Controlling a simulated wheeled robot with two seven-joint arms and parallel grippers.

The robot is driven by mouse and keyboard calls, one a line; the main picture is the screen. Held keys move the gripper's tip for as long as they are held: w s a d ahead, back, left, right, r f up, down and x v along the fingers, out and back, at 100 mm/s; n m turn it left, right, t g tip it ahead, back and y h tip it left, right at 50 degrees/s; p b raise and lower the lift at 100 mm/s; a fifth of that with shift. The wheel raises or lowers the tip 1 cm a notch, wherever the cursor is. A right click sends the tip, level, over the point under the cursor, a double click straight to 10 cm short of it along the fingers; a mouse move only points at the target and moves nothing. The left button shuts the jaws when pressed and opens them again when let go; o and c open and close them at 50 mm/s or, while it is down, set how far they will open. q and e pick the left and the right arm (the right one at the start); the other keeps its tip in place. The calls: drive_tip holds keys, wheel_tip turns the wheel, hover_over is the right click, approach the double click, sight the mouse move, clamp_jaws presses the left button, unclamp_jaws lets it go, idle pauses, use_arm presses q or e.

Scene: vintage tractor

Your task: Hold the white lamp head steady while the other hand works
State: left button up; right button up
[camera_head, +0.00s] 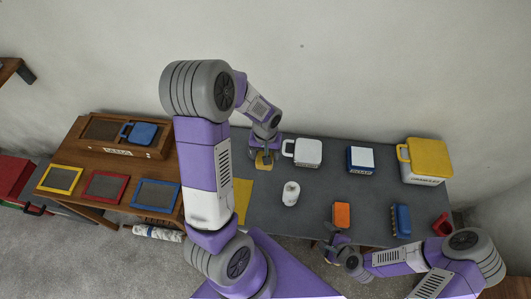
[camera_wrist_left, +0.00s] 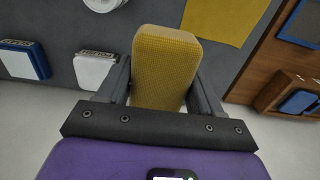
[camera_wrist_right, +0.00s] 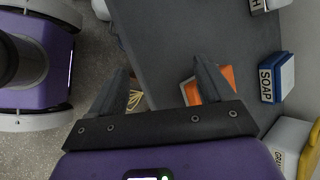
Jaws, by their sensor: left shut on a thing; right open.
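I cannot make out a white lamp head in any view. My left gripper (camera_head: 264,153) is shut on a yellow textured block (camera_wrist_left: 165,62), like a sponge, with one finger on each side of it. In the head view the block (camera_head: 263,164) is at the back left of the grey table. A white cylinder (camera_head: 290,194) stands upright nearer the front, apart from both grippers. My right gripper (camera_head: 335,246) is open at the table's front edge. An orange block (camera_head: 342,214) lies just beyond it; in the right wrist view one finger partly hides its orange surface (camera_wrist_right: 228,78).
The grey table (camera_head: 265,215) also bears a white container (camera_head: 303,152), a blue-and-white box (camera_head: 360,159), a yellow-lidded container (camera_head: 424,160), a blue brush (camera_head: 401,220) and a red object (camera_head: 442,225). A wooden bench (camera_head: 105,170) with coloured frames stands left.

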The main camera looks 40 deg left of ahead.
sight(293, 203)
drive_tip(key=a+m+t+y, duration=0.1)
drive_tip(key=a+m, duration=0.2)
drive_tip(key=a+m+y, duration=0.2)
drive_tip(key=a+m, duration=0.1)
drive_tip(key=a+m+t+y, duration=0.1)
drive_tip(key=a+m, duration=0.2)
drive_tip(key=a, duration=0.1)
drive_tip(key=shift+r+m+t+y, duration=0.1)
drive_tip(key=shift+m+t+y, duration=0.2)
drive_tip(key=shift+m, duration=0.1)
drive_tip(key=shift+s+a+r+m, duration=0.15)
drive_tip(key=shift+a+m, duration=0.25)
drive_tip(key=shift+m, duration=0.2)
drive_tip(key=shift+w+a, duration=0.2)
drive_tip(key=shift+a, duration=0.15)
drive_tip(key=shift+x, duration=4.8)
drive_tip(key=shift+r, duration=0.15)
drive_tip(key=c, duration=1)
drive_tip(key=o, duration=1.3)
drive_tip(key=shift+c, duration=0.2)
